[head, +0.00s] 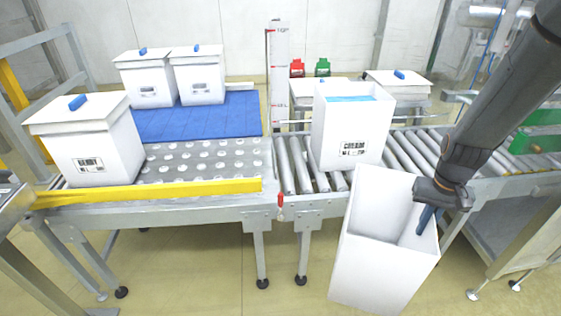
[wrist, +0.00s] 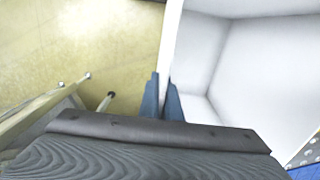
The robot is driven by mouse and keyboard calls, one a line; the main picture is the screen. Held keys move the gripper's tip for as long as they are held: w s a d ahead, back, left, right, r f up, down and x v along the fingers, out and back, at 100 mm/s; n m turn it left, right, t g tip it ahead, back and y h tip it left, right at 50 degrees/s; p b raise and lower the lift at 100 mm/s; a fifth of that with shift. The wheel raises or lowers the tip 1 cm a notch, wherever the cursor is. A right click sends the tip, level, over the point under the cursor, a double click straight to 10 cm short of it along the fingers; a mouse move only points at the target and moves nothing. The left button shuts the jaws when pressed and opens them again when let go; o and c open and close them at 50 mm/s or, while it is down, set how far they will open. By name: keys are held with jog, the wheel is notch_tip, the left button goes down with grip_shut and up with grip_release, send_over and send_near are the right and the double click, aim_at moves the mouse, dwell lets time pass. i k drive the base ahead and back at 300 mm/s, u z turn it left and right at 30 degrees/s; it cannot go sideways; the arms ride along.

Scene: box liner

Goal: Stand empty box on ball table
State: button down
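An empty, open-topped white box (head: 375,270) is in front of the roller conveyor in the head view, tilted a little and clear of the rollers. My gripper (head: 426,220) is at its right wall, with one blue finger inside the box. In the wrist view, my gripper's two blue fingers (wrist: 163,95) pinch the white box wall (wrist: 171,45) between them. The bare interior (wrist: 260,60) shows to the right. The ball table (head: 205,165) is to the left, with a lidded white box (head: 110,150) on its left end.
A white box labelled CREAM (head: 350,130) with a blue liner stands on the rollers (head: 405,150). A yellow rail (head: 165,191) edges the ball table's front. Two lidded boxes (head: 148,85) stand on the blue mat (head: 215,118). A marked post (head: 280,75) rises behind. The ball table's right part is clear.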

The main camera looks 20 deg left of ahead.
aim_at(217, 164)
jog(key=u, duration=0.4)
jog(key=k, duration=0.95)
jog(key=u, duration=0.55)
jog(key=i, duration=0.95)
jog(key=u, duration=0.5)
